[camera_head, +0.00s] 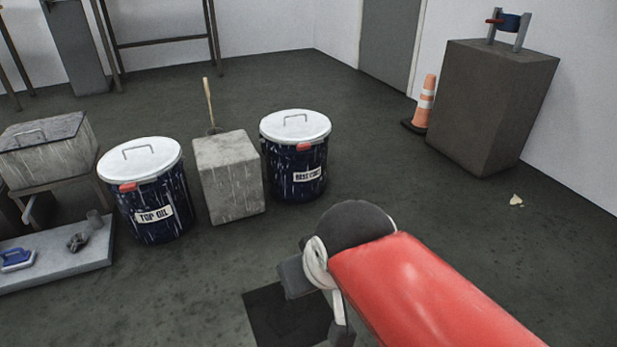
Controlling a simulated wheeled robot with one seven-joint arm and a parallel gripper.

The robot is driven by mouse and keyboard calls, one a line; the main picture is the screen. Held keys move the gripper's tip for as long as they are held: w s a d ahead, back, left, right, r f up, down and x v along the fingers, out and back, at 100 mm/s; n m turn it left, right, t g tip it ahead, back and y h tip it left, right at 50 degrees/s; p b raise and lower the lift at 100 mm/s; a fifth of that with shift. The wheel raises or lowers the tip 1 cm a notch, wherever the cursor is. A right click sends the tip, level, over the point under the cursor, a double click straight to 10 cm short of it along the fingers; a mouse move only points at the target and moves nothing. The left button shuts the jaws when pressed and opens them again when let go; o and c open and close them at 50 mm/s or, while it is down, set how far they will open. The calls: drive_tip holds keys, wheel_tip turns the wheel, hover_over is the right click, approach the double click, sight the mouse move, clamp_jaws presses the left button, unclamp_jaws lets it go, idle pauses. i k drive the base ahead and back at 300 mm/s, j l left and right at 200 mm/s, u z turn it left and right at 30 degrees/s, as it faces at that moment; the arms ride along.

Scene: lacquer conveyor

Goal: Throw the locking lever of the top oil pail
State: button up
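The top oil pail (156,218) stands on the floor at the left. It is dark blue with white drips and a "TOP OIL" label. Its white lid (140,165) is on and has a wire handle. The locking lever (128,187) shows as a small red-orange piece at the front left of the lid's rim. The picture is too small to tell how far the lever is turned. My red arm fills the lower right, well apart from the pail.
A grey block (228,178) stands right of the pail, then a second blue pail (294,172) with a white lid. A low slab (60,262) with small tools lies front left. A cone (426,103) and dark plinth (490,108) stand right. Floor before the pails looks clear.

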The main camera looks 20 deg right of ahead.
sight(132, 185)
drive_tip(key=i+j, duration=0.4)
drive_tip(key=i, duration=0.15)
drive_tip(key=i+j, duration=0.35)
drive_tip(key=i, duration=0.25)
drive_tip(key=j+u, duration=0.05)
